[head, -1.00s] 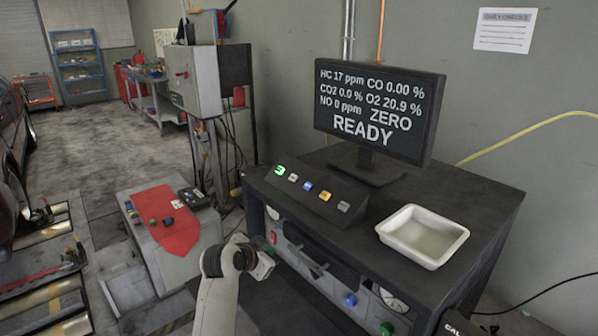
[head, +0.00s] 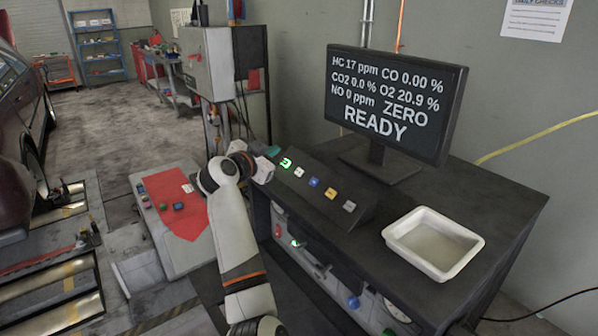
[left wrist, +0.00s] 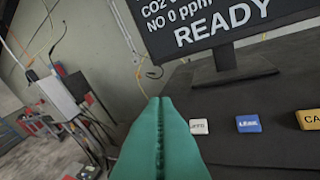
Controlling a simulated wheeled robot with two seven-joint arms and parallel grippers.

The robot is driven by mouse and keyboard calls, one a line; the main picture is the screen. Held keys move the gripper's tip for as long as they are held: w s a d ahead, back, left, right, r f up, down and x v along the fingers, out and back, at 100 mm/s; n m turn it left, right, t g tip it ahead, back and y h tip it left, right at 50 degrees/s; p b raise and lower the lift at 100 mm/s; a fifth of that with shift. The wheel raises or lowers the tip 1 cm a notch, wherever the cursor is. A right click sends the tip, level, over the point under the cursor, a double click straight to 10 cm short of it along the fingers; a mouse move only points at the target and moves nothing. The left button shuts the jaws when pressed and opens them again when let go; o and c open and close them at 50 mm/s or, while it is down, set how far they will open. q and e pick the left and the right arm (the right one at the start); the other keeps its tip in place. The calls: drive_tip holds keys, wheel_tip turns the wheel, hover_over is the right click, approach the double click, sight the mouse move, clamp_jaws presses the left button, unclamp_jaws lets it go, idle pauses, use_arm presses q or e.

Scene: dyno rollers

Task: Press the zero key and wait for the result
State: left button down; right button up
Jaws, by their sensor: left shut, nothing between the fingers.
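The key panel (head: 325,192) sits on the dark analyser cabinet, below the monitor. A row of keys runs along it: a green-lit key (head: 286,163), a white key (head: 299,172), a blue key, a yellow key and a grey key. The white key (left wrist: 199,126) also shows in the left wrist view, its small label hard to read. The monitor (head: 392,100) reads READY, with ZERO above it and gas values. My left gripper (head: 273,152) has teal fingers, shut and empty, just left of the green-lit key.
A white tray (head: 433,243) stands on the cabinet top, right of the panel. A grey cart with a red cloth (head: 178,203) is at the left. A yellow hose (head: 530,138) runs along the wall. The cabinet top behind the panel is mostly clear.

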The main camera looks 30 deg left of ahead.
sight(299, 172)
use_arm(q)
drive_tip(key=shift+f, duration=0.1)
drive_tip(key=w+f+b, duration=0.1)
drive_tip(key=f, duration=0.1)
drive_tip(key=w+d+f+b, duration=0.1)
drive_tip(key=w+b, duration=0.1)
drive_tip(key=w+f+b, duration=0.1)
drive_tip(key=f, duration=0.1)
drive_tip(key=shift+w+d+f, duration=0.15)
drive_tip(key=shift+d+f, duration=0.15)
drive_tip(key=shift+d, duration=0.1)
drive_tip(key=shift+w+d+f+b, duration=0.2)
drive_tip(key=shift+w+f+b, duration=0.35)
drive_tip(key=shift+b, duration=0.2)
idle(0.9)
drive_tip(key=shift+w+d+f+b, duration=0.1)
drive_tip(key=shift+w+f+b, duration=0.15)
drive_tip(key=shift+f+b, duration=0.1)
